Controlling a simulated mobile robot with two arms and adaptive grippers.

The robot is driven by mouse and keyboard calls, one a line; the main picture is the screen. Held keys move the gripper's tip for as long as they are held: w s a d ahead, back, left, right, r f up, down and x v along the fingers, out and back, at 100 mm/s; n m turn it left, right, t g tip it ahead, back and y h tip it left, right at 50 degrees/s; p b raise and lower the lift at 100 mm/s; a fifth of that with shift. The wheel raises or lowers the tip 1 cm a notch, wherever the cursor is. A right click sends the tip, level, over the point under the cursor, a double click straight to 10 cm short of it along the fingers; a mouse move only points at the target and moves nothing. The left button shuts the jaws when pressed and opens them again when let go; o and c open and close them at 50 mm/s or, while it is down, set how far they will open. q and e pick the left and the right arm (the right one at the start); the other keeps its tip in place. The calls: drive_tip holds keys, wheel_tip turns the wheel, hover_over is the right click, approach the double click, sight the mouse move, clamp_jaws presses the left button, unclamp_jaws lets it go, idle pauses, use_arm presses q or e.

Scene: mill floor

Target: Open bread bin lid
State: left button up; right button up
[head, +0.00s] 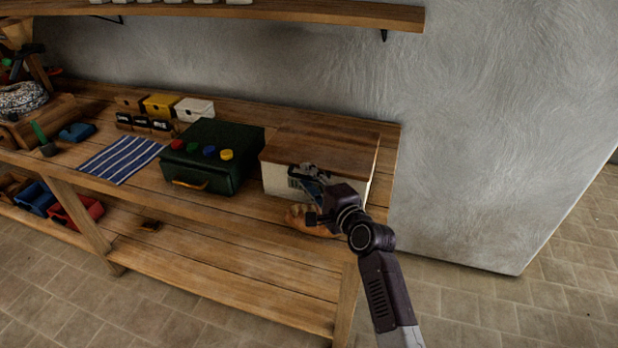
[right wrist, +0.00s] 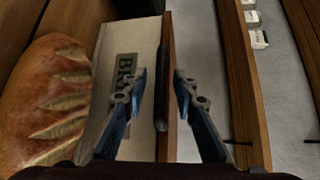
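The bread bin (head: 277,180) is a cream box with a brown wooden lid (head: 325,146) and stands at the right end of the bench. The lid lies flat and closed. My right gripper (head: 308,173) is at the bin's front, by the lid's front edge. In the right wrist view its fingers (right wrist: 158,88) are apart, with a dark handle (right wrist: 162,85) on the lid's edge between them. I see no clear grip on it. The lettered label (right wrist: 124,75) is partly hidden by a finger. My left gripper is not in view.
A bread loaf (head: 308,220) lies before the bin; it also shows in the wrist view (right wrist: 45,100). A green box (head: 215,170) with coloured knobs stands left of the bin. A wall shelf (head: 250,12) runs above. The grey wall is behind.

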drive_tip(key=shift+c, duration=0.4)
clamp_jaws()
drive_tip(key=shift+r, duration=0.1)
